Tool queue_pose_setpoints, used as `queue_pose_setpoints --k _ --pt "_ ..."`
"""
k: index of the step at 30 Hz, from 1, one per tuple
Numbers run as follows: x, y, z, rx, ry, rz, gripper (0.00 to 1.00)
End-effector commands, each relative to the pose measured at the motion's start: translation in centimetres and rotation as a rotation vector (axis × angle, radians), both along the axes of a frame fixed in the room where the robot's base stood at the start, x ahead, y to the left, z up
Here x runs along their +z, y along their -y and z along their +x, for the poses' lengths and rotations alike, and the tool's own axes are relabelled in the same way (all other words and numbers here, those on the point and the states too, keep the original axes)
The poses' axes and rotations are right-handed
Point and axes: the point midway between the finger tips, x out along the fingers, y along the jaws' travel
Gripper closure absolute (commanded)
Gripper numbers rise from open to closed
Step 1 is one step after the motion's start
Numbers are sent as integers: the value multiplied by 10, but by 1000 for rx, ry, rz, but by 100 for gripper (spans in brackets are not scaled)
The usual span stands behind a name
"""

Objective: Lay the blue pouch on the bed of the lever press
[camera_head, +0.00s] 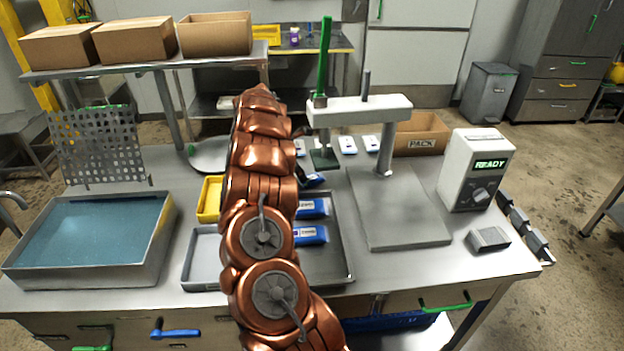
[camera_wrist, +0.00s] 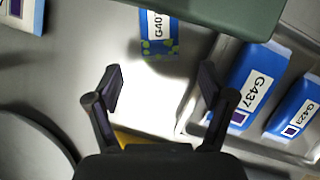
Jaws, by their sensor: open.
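In the wrist view a blue pouch marked G407 (camera_wrist: 158,44), with yellow-green spots, lies on a pale surface, its far end cut off by a dark green plate (camera_wrist: 215,14). My gripper (camera_wrist: 162,82) is open and empty, with the pouch beyond its fingertips. I cannot tell if that surface is the press bed. In the head view the lever press (camera_head: 358,110) has a raised green lever (camera_head: 323,58), a green pressing plate (camera_head: 323,159) and a wide grey base (camera_head: 400,215). My arm hides much of the area around the gripper.
A yellow bin (camera_head: 209,199) is left of my arm. White-and-blue packs (camera_head: 347,145) lie behind. A READY control box (camera_head: 476,168) stands right, a water basin (camera_head: 160,240) left.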

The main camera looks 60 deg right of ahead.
Motion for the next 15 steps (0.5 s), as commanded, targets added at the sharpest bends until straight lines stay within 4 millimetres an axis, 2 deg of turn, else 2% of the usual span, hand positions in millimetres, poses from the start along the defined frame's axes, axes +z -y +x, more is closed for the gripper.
queue_pose_setpoints --k 5,12,15 --pt "-11 3 -2 1 -1 2 19" --pt "-42 13 -7 1 -1 1 19" --pt "-47 16 -9 1 -1 1 19"
